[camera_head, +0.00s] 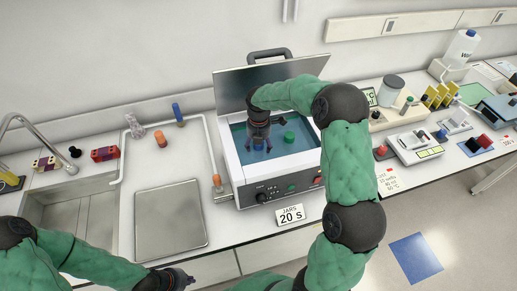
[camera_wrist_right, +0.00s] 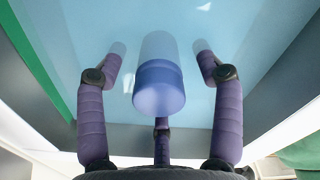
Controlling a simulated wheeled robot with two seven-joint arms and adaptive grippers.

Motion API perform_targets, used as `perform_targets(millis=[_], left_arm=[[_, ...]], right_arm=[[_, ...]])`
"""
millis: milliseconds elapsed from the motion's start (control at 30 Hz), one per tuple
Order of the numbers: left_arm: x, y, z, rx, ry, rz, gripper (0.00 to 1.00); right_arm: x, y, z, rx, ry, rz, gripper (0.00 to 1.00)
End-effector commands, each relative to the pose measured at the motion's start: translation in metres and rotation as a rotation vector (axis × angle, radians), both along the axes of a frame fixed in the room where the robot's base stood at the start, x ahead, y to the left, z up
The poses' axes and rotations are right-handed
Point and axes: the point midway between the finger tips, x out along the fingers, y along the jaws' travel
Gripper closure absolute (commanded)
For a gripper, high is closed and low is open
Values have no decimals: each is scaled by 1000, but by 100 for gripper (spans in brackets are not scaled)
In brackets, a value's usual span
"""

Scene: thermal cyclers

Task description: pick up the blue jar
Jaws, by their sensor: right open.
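The blue jar (camera_wrist_right: 158,88) stands in the water of the bath, its blue lid toward the right wrist camera and its lower part pale under the water. My right gripper (camera_wrist_right: 160,58) is open, with fingers on either side of the jar and visible gaps between them and it. In the head view my right gripper (camera_head: 258,143) points down into the water bath (camera_head: 236,181) and mostly hides the jar. My left gripper (camera_head: 180,280) is low at the front edge of the bench, away from the bath; its fingers are too small to judge.
The raised bath lid (camera_head: 232,92) is behind, and the bath walls surround the gripper. A "JARS 20 S" sign (camera_head: 290,215) stands in front. A metal plate (camera_head: 170,215) lies left.

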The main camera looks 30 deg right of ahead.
Motion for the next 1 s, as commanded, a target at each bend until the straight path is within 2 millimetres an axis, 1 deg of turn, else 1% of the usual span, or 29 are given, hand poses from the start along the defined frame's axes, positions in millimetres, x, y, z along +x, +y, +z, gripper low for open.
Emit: perform_targets(millis=[33,133,233,400,467,500,567,600,633,1000], left_arm=[[0,0,0,0,0,0,100],[0,0,0,0,0,0,100],[0,0,0,0,0,0,100],[0,0,0,0,0,0,100],[0,0,0,0,0,0,100],[0,0,0,0,0,0,100],[0,0,0,0,0,0,100],[0,0,0,0,0,0,100],[0,0,0,0,0,0,100],[0,0,0,0,0,0,100]], right_arm=[[0,1,-9,0,4,0,33],[0,0,-20,0,1,-1,33],[0,0,-24,0,0,-1,33],[1,0,-23,0,-1,-1,33],[0,0,-23,0,0,-1,50],[1,0,-23,0,0,-1,61],[1,0,-23,0,0,-1,78],[1,0,-23,0,0,-1,89],[0,0,-23,0,0,-1,95],[1,0,-21,0,-1,-1,96]])
